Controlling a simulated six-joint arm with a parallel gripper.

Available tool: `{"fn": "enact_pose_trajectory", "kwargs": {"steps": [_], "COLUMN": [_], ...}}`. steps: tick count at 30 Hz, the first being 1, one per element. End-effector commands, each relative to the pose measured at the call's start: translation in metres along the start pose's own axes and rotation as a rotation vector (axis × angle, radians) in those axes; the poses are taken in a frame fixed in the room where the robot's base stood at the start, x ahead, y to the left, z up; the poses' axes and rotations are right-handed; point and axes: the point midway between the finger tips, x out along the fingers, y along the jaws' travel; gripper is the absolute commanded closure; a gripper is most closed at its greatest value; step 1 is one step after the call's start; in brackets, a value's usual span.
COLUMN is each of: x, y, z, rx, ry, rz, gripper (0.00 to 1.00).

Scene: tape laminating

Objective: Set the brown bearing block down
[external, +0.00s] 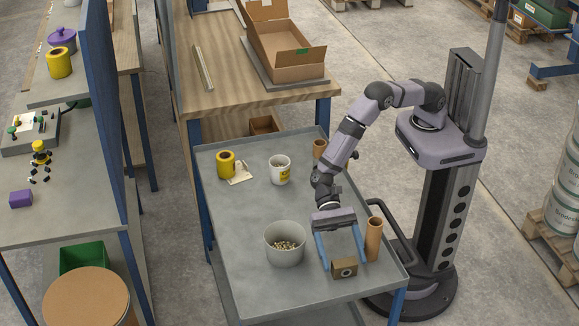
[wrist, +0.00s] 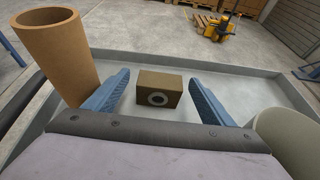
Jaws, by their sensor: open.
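The brown bearing block (external: 344,267) is a small box with a pale ring on its front. It stands on the grey tray table near its front right edge. In the wrist view the block (wrist: 158,91) sits between and beyond my two blue fingers, with a gap on either side. My gripper (external: 343,262) is open around the block's place, its fingers pointing down at the table. The open fingers also show in the wrist view (wrist: 160,92), and nothing is held between them.
A tall brown tube (external: 374,239) stands close to the right of my gripper. A grey bucket of small pieces (external: 284,255) stands to its left. A white cup (external: 279,175), a yellow roll (external: 226,163) and a small brown cup (external: 320,149) are farther back. The table's middle left is clear.

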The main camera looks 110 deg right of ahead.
Motion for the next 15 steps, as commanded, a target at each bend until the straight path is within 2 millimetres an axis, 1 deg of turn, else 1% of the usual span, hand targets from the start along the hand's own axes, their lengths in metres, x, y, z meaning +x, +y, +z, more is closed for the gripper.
{"fn": "enact_pose_trajectory", "kwargs": {"steps": [1,3,6,14,15], "x": [0.007,0.013,0.019,0.02,0.02], "y": [0.0,0.0,0.0,-0.001,-0.001], "z": [0.001,0.001,0.001,0.001,0.001], "rx": [0.0,-0.001,-0.001,0.0,0.0], "ry": [0.0,-0.001,-0.001,-0.001,-0.001], "rz": [0.002,0.001,0.0,-0.001,-0.001], "gripper": [0.23,0.23,0.23,0.23,0.33]}}
